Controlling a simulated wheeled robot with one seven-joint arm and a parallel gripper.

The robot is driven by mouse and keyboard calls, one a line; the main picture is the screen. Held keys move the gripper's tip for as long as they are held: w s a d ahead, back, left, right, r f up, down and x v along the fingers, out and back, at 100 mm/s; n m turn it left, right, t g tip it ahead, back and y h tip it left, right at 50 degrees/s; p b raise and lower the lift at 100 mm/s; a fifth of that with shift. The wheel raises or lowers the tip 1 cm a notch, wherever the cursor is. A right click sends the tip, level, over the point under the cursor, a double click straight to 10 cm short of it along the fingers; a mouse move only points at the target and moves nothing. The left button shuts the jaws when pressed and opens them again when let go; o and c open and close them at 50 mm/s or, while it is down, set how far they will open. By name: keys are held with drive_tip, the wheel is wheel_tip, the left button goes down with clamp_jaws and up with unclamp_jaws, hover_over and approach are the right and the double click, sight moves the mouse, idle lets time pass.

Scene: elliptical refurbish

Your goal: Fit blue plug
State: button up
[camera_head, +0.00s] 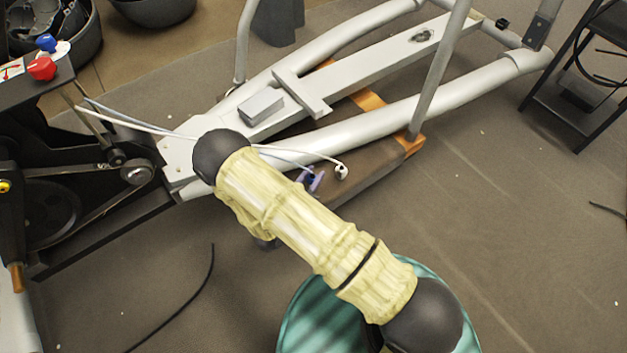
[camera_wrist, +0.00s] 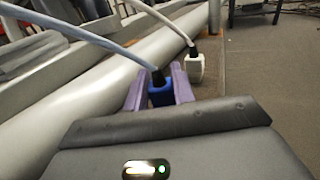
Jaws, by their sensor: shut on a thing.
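The blue plug (camera_wrist: 161,94) hangs on a blue-grey cable in the wrist view. My gripper (camera_wrist: 159,88) has purple fingers on either side of the plug and is shut on it. In the head view my gripper (camera_head: 313,182) shows as a small purple shape beyond my covered arm, beside the machine's grey tube. The plug is too small there to tell clearly. A white plug (camera_wrist: 194,68) on a white cable is just beyond and to the right of the blue one. It also shows in the head view (camera_head: 342,172). I cannot make out a socket.
The grey machine frame (camera_head: 440,103) lies across the floor, with a grey box (camera_head: 261,106) on it. Its tube (camera_wrist: 105,82) runs close to the left of my gripper. Pulleys and a red knob (camera_head: 42,69) are at left. Open floor lies at right.

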drive_tip(key=shift+f, duration=0.6)
drive_tip(key=shift+r, duration=0.1)
drive_tip(key=o, duration=1)
